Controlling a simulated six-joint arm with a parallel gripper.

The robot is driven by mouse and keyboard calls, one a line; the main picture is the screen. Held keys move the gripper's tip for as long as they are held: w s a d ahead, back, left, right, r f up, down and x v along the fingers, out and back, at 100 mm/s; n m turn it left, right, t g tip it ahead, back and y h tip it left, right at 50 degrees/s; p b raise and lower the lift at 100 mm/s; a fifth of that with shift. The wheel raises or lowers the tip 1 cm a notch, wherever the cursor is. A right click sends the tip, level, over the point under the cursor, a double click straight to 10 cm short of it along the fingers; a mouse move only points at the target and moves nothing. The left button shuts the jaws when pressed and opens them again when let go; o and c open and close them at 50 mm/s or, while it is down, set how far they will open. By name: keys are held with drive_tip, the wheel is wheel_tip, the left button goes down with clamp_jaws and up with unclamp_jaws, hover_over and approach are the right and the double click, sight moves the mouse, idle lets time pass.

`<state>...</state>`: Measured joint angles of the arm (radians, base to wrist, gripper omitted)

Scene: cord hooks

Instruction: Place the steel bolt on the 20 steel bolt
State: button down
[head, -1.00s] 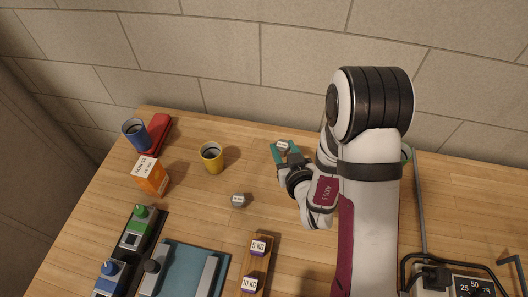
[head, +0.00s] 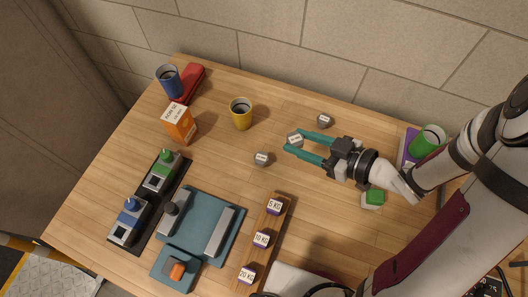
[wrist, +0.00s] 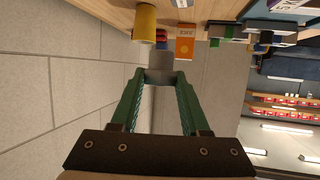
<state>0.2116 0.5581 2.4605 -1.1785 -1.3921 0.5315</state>
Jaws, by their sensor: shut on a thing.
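A small grey steel bolt (head: 294,139) with a white label sits between the fingertips of my gripper (head: 293,142), which is shut on it. In the wrist view the held bolt (wrist: 161,68) shows as a grey block between the green fingers. Two more grey labelled pieces rest on the table: one (head: 325,121) behind my gripper and one (head: 262,159) to its left. Their labels are too small to read. A wooden rack (head: 254,247) at the front bears purple labels 5 KG, 10 KG and 20 KG (head: 247,275).
A yellow cup (head: 241,115), an orange carton (head: 179,124), a blue cup (head: 168,82) and a red case (head: 190,84) stand at the back left. A teal scale-like device (head: 202,226) is front left. A green cup (head: 427,141) stands right. The table's middle is mostly clear.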

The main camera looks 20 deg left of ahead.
hover_over(266, 161)
wheel_tip(266, 161, down, 5)
wheel_tip(266, 161, down, 3)
drive_tip(key=shift+f, duration=0.4)
drive_tip(key=shift+f, duration=0.15)
drive_tip(key=shift+c, duration=2)
unclamp_jaws()
